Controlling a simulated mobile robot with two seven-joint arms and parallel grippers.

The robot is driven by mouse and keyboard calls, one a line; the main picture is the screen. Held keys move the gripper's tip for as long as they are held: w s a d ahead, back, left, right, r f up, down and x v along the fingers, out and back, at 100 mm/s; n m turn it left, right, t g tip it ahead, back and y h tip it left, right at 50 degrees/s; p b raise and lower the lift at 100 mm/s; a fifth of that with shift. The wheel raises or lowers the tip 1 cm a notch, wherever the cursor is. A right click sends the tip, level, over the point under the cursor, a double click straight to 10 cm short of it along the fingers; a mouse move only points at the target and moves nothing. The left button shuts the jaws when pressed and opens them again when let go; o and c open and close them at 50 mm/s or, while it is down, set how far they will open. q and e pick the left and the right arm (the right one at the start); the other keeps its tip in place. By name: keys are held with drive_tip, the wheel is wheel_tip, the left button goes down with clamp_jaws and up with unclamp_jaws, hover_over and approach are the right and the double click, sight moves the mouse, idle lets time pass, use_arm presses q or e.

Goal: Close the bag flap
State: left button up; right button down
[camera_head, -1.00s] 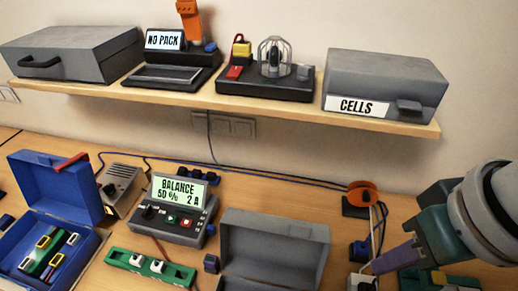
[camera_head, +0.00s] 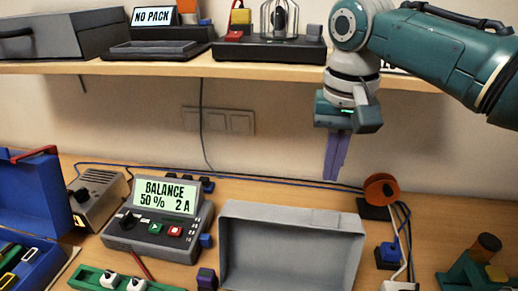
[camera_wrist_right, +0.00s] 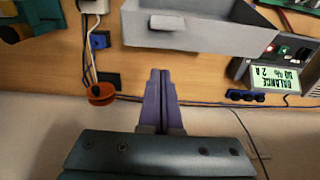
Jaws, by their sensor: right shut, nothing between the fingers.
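A grey box-like bag (camera_head: 235,275) stands open at the lower middle of the head view, its flap (camera_head: 290,240) raised and its hollow side facing me. The bag's lower part is cut off by the picture edge. Grey rims and a small tab also show at the top of the right wrist view (camera_wrist_right: 200,35). My right gripper (camera_head: 334,176) is shut and empty, its purple fingers pointing down, above and behind the flap near the wall. In the right wrist view its fingers (camera_wrist_right: 160,74) are together, apart from the grey bag. My left gripper is not in view.
The shelf (camera_head: 250,68) is close behind my right arm. A balance charger (camera_head: 160,220) stands left of the bag. An orange spool (camera_head: 380,188) and a blue connector (camera_head: 390,252) stand right of it. An open blue case (camera_head: 35,195) is at far left.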

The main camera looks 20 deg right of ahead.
drive_tip(key=s+f+p, duration=0.1)
drive_tip(key=s+a+f+p, duration=0.1)
drive_tip(key=f+p, duration=0.1)
drive_tip(key=shift+a, duration=0.15)
drive_tip(key=shift+s+a+p, duration=0.25)
drive_tip(key=shift+s+p, duration=0.05)
drive_tip(key=shift+s, duration=0.15)
drive_tip(key=shift+f, duration=0.1)
drive_tip(key=shift+s+a, duration=0.1)
